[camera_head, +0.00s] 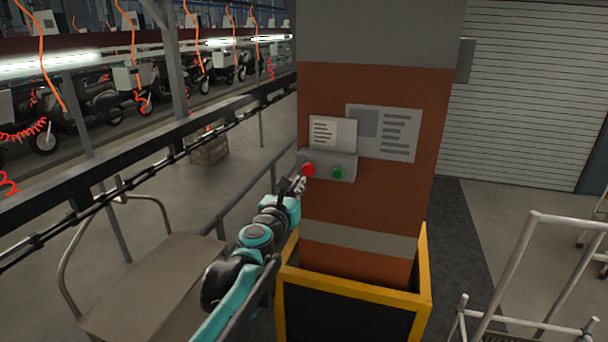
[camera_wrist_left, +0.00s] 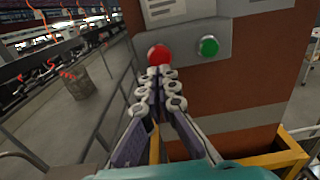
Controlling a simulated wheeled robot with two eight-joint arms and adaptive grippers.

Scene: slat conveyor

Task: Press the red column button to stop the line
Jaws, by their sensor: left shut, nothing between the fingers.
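The red button (camera_head: 308,169) sits on a grey control box (camera_head: 322,178) fixed to the orange column (camera_head: 370,90). A green button (camera_head: 337,173) is to its right on the same box. My left gripper (camera_head: 299,184) is shut and empty, with its fingertips just below and close to the red button. In the left wrist view the fingertips (camera_wrist_left: 160,72) lie just under the red button (camera_wrist_left: 158,54) and overlap its lower edge. I cannot tell whether they touch it. The green button (camera_wrist_left: 208,46) is clear of the fingers. My right gripper is not in view.
A yellow guard frame (camera_head: 425,270) surrounds the column's foot. A flat cart (camera_head: 150,290) stands at the lower left, beside a railing and the conveyor line with scooters (camera_head: 95,100). A white metal trolley (camera_head: 530,260) is at the lower right.

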